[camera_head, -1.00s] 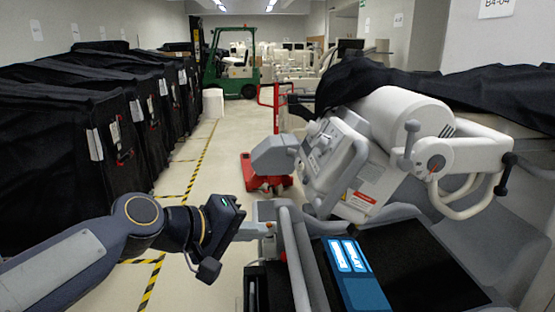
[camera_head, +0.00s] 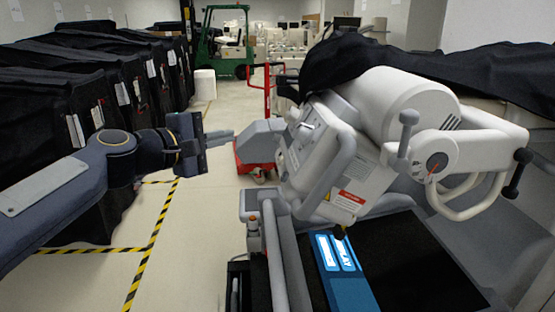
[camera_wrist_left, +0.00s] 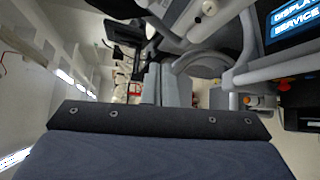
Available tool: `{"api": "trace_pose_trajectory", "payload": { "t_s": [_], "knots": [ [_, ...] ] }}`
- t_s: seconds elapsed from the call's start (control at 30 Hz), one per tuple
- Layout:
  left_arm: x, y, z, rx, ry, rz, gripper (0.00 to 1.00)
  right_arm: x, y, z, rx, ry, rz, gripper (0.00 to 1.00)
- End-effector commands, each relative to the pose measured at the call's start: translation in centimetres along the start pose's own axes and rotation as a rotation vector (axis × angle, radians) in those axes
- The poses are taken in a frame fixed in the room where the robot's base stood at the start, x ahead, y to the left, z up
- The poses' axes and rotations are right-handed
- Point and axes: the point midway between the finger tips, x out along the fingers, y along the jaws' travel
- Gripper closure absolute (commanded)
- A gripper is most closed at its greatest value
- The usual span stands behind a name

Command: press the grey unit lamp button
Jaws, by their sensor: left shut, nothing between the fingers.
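The grey-white unit (camera_head: 350,165) fills the right half of the head view, with a blue display panel (camera_head: 345,268) low on its console. The display also shows at the upper right of the left wrist view (camera_wrist_left: 290,25). A small orange-red knob (camera_head: 253,222) stands on a grey post at the console's left end; it shows in the left wrist view (camera_wrist_left: 252,100) too. I cannot tell which control is the lamp button. My right gripper is out of view.
Black-covered carts (camera_head: 75,120) line the left wall. Yellow-black tape (camera_head: 150,250) marks the open floor. A red pallet truck (camera_head: 255,170) stands behind the unit, and a green forklift (camera_head: 225,55) stands farther back. A grey rail (camera_head: 280,260) borders the console.

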Motion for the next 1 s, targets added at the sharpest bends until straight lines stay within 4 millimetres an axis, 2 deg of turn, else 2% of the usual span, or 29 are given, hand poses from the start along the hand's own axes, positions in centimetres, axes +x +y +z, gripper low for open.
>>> {"api": "trace_pose_trajectory", "payload": {
  "t_s": [0.17, 0.7, 1.0],
  "knots": [
    [0.7, -0.6, 0.5, 0.001, -0.002, -0.001, 1.00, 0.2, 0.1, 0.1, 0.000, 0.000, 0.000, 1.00],
    [5.4, -4.1, 4.0, 0.002, -0.003, -0.002, 1.00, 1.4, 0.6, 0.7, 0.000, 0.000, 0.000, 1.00],
    [6.1, -4.5, 4.5, 0.002, -0.001, -0.002, 1.00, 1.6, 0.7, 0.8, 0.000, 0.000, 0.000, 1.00]
  ]
}}
